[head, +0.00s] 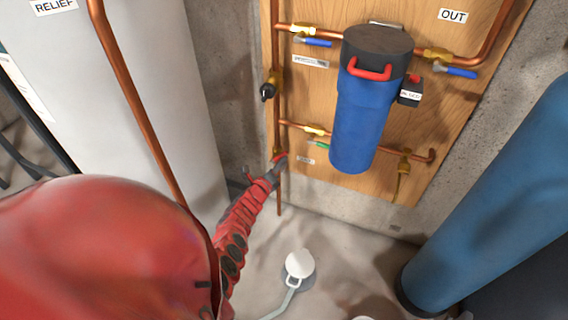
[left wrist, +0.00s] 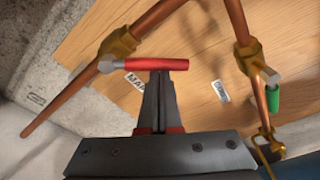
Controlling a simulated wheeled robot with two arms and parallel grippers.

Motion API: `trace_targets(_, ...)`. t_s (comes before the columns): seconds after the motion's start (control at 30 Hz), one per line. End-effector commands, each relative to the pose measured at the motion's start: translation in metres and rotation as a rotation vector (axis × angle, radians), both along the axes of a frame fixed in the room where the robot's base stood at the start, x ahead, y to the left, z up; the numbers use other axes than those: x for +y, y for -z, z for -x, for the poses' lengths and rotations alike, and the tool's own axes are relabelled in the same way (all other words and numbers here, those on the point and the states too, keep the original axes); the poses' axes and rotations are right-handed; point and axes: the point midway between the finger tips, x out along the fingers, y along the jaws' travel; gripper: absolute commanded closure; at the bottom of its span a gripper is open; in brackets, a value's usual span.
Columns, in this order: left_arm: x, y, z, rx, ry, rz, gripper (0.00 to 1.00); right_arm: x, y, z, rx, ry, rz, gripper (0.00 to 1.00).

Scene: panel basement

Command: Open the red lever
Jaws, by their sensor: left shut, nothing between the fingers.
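The red lever (left wrist: 160,65) has a grey metal end and sits on a brass valve (left wrist: 118,45) on a copper pipe. In the left wrist view it lies roughly level across the picture, just beyond my fingertips. In the head view only a small red part of the lever (head: 281,156) shows, low on the left of the wooden panel. My left gripper (head: 277,166) is at it, shut and empty. In the left wrist view the gripper's fingers (left wrist: 159,82) meet the lever's near side; whether they touch cannot be told. My right gripper is not in view.
A blue filter housing (head: 358,118) with a red handle (head: 370,70) hangs right of the lever. A green-handled valve (left wrist: 272,98) is nearby. Blue-handled valves (head: 318,42) sit higher. A white tank (head: 110,90) stands left, a blue cylinder (head: 500,200) right. Concrete floor lies below.

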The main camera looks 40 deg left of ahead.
Motion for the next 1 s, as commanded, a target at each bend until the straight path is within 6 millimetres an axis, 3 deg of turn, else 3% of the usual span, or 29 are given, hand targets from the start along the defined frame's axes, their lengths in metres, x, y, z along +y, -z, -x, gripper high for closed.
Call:
trace_targets(0.57,0.026,-0.017,0.006,-0.108,-0.004,0.449,1.0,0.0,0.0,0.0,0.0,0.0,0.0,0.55)
trace_targets(1.0,0.033,-0.02,0.008,-0.109,-0.003,0.445,1.0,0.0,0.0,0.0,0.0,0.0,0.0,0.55)
